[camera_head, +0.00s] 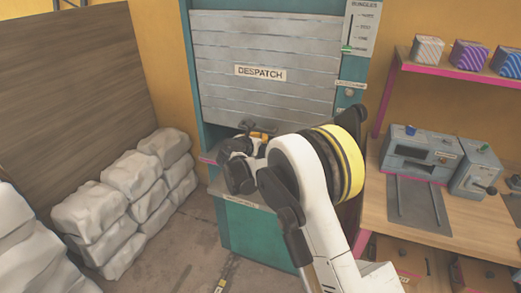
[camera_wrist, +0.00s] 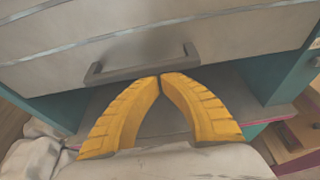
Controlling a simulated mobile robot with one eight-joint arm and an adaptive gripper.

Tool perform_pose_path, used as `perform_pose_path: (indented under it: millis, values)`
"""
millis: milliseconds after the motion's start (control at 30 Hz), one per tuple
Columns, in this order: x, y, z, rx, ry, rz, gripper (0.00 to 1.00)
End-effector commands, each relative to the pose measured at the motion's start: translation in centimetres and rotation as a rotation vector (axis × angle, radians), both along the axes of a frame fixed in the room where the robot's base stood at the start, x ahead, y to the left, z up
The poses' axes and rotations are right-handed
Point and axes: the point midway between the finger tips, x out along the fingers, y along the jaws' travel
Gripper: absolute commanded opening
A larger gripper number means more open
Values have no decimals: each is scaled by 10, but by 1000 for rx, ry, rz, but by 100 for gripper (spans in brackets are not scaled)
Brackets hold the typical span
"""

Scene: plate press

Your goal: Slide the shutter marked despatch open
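The grey slatted shutter (camera_head: 262,98) marked DESPATCH (camera_head: 260,72) hangs in a teal frame in the head view. Its lower part, with a grey bar handle (camera_wrist: 130,69), shows in the wrist view (camera_wrist: 225,25). My gripper (camera_head: 260,135) is at the shutter's lower edge. In the wrist view its yellow fingers (camera_wrist: 161,77) meet at the tips, with nothing seen between them. The tips are right at the handle's lower edge; I cannot tell whether they touch it. A grey sill (camera_wrist: 235,85) shows below the shutter. My arm hides part of the shutter's lower right in the head view.
White sacks (camera_head: 130,200) are stacked at the left beside a brown panel (camera_head: 80,90). At the right stand a wooden bench (camera_head: 400,217) with grey machines (camera_head: 422,152) and a pink-edged shelf (camera_head: 450,68) with patterned boxes. A slider panel (camera_head: 360,30) is right of the shutter.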

Motion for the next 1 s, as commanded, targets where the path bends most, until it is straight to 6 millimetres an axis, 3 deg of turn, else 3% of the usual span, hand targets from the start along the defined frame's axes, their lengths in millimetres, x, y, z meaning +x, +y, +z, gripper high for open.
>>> perform_pose_path:
  millis: [33, 200, 500, 700, 1000]
  values:
    - [0, 0, 27, -1, -1, 0, 0]
    - [0, 0, 87, -1, -1, 0, 0]
    - [0, 0, 170, 0, -1, 0, 0]
    - [0, 0, 202, 0, -1, 0, 0]
    - [0, 0, 216, 0, 0, 0, 0]
